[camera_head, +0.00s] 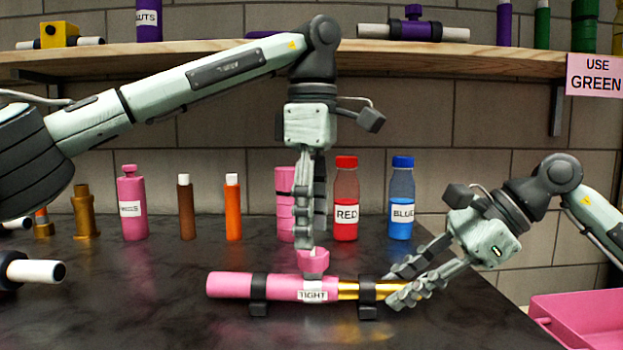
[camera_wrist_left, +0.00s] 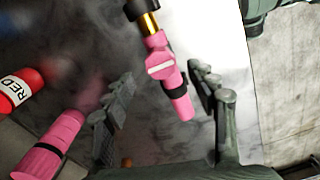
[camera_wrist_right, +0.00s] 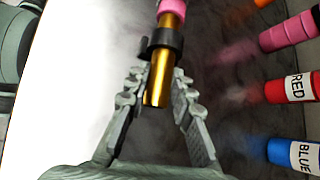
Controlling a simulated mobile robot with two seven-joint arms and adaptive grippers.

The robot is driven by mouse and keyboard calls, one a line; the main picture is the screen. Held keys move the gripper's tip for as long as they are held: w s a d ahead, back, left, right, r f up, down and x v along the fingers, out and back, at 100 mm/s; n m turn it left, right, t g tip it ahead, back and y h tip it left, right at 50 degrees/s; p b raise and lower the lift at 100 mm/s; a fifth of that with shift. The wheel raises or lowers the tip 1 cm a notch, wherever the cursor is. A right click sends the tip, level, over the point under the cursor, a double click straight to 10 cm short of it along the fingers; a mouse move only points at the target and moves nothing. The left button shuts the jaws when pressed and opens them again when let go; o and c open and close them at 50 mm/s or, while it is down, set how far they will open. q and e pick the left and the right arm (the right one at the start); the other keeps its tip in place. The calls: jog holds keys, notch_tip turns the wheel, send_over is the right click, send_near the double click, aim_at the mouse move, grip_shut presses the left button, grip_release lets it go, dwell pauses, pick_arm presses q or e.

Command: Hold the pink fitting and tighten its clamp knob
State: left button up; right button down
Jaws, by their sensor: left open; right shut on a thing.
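The pink fitting (camera_head: 232,285) lies level on two black supports on the dark table, with a brass pipe (camera_head: 350,290) at its right end and a "TIGHT" label. Its pink clamp knob (camera_head: 313,263) points up. In the left wrist view the knob (camera_wrist_left: 160,66) shows a pale bar across its top. My left gripper (camera_head: 312,246) points down over the knob, its fingers apart on either side in the left wrist view. My right gripper (camera_head: 391,290) is shut on the brass pipe's end, which shows between its fingers in the right wrist view (camera_wrist_right: 158,85).
Behind stand a red bottle (camera_head: 345,205), a blue bottle (camera_head: 401,205), a stacked pink piece (camera_head: 285,190), and several pink, brown, orange and brass items. A pink tray (camera_head: 580,305) is at the right. A wooden shelf (camera_head: 400,58) crosses above. The table's front middle is clear.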

pick_arm(q)
notch_tip(320, 180, up, 9)
jog(key=shift+f, duration=0.1)
dwell(0.4)
pick_arm(e)
jog(key=c, duration=1.2)
grip_release()
